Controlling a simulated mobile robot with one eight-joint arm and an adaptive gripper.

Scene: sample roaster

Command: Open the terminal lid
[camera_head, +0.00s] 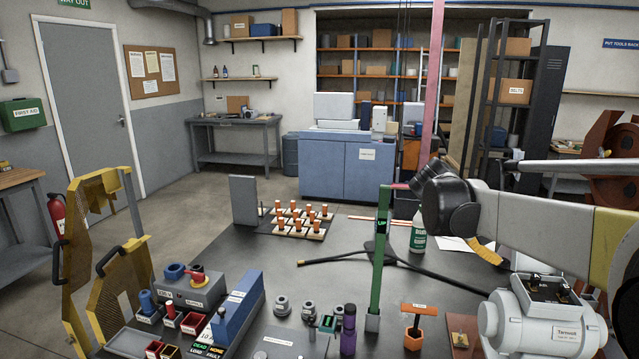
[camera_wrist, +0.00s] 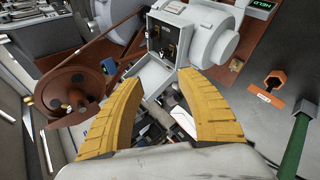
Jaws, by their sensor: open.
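The white motor (camera_head: 510,325) stands at the lower right of the head view and at the top of the wrist view (camera_wrist: 215,35). Its terminal box (camera_wrist: 170,35) shows a dark interior with small fittings. A pale flap (camera_wrist: 140,76), which looks like the terminal lid, hangs out from the box's near edge, so the box appears open. In the head view a plate labelled "Terminal" (camera_head: 566,334) faces me below the dark opening. My gripper (camera_wrist: 158,75) is open, its two yellow fingers apart with nothing visibly held. The fingertips are near the flap; contact cannot be told.
A red-brown pulley wheel with belt (camera_wrist: 75,92) lies left of the motor in the wrist view. The bench's middle (camera_head: 350,275) is mostly clear.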

